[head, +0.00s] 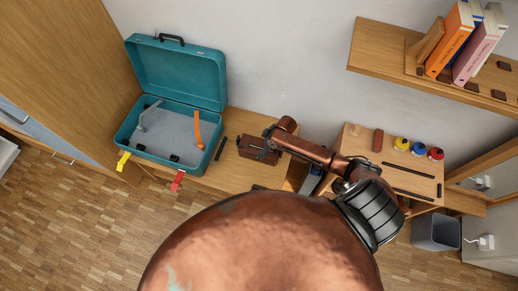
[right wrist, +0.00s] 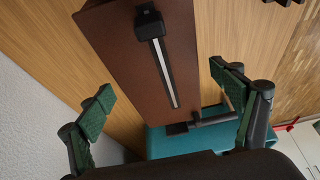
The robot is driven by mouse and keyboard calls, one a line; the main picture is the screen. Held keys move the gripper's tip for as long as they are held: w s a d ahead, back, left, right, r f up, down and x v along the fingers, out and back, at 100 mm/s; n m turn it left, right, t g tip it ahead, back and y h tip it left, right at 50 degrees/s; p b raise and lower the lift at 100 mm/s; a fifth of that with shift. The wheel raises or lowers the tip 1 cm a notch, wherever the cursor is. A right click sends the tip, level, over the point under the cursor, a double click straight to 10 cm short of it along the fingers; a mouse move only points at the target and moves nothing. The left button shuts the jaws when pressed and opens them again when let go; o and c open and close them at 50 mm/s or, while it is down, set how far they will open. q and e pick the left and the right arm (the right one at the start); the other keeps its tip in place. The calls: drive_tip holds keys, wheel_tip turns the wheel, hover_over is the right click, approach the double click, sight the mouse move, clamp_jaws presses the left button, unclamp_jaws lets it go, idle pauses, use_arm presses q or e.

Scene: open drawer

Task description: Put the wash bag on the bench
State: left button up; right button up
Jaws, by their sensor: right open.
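The wash bag (head: 255,153) is a brown, box-shaped bag. It appears to lie on the wooden bench (head: 231,170), to the right of the open teal suitcase (head: 180,172). In the right wrist view the bag (right wrist: 135,55) shows a dark strip with a pale line along its top. My right gripper (head: 268,142) is at the bag. In the right wrist view its green-padded fingers (right wrist: 165,98) are spread wide, one on each side of the bag, with no clear grip on it. My left gripper is out of view.
The suitcase lid leans back against the wall, and colored straps hang over its front. A desk (head: 415,180) with several small bottles stands to the right. A shelf (head: 385,50) with books hangs above it. A grey bin (head: 436,233) stands on the floor.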

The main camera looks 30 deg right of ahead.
drive_tip(key=p+v, duration=0.1)
drive_tip(key=v, duration=0.4)
idle(1.0)
